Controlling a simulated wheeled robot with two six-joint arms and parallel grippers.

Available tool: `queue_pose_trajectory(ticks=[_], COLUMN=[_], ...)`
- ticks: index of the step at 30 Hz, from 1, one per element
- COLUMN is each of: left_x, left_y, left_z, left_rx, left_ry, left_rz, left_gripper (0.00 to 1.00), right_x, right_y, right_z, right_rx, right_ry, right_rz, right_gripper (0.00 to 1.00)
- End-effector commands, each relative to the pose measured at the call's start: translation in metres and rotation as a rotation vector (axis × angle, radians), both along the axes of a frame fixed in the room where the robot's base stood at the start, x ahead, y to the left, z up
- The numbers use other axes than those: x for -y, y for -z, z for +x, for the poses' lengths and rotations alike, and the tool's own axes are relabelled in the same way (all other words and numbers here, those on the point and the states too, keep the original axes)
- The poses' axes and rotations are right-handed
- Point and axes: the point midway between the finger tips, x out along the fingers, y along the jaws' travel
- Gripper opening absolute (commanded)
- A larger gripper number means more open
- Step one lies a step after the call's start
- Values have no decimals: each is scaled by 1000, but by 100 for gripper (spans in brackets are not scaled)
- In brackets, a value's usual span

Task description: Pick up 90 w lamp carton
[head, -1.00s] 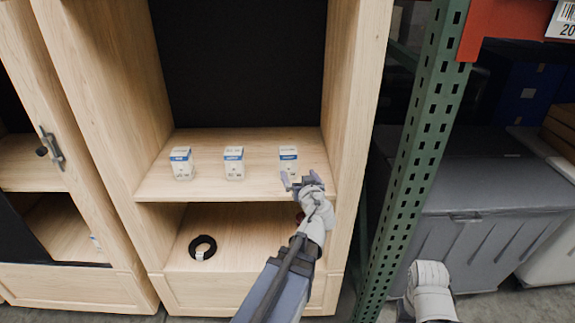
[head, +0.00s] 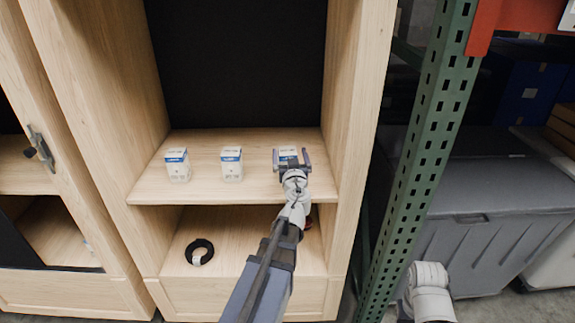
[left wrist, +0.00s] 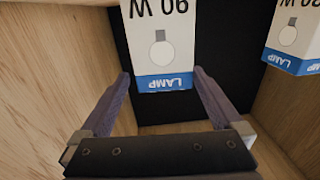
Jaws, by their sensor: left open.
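The 90 W lamp carton (head: 287,151) is a small white box with a blue band, on the upper shelf at the right. In the left wrist view the carton (left wrist: 162,40) shows upside down, with a bulb picture, "LAMP" and "90 W". My left gripper (head: 291,157) is open in front of the carton, its fingers to either side of it in the head view. In the left wrist view the gripper (left wrist: 162,78) is empty, with the carton beyond or between its fingertips; contact is not clear. My right gripper is not in view; only a white part of that arm shows.
Two similar cartons stand to the left on the shelf (head: 205,193), one in the middle (head: 231,163) and one at left (head: 177,165). A black ring (head: 199,252) lies on the level below. A green rack post (head: 425,150) and grey bin (head: 480,230) stand at right.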

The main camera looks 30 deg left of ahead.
Motion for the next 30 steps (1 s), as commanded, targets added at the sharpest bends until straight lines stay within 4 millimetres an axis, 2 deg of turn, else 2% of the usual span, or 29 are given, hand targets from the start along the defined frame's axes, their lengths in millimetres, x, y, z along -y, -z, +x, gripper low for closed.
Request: queue_pose_trajectory(ticks=[12,20,30], left_x=[-33,-34,-34], left_y=[4,4,4], left_z=[38,38,38], left_rx=[0,0,0], left_ry=[-2,-1,-1], left_rz=[0,0,0], left_gripper=[100,99,61], right_x=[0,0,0], right_y=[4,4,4], right_z=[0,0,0], right_rx=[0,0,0], right_ry=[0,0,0], right_rz=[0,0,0], right_gripper=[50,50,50])
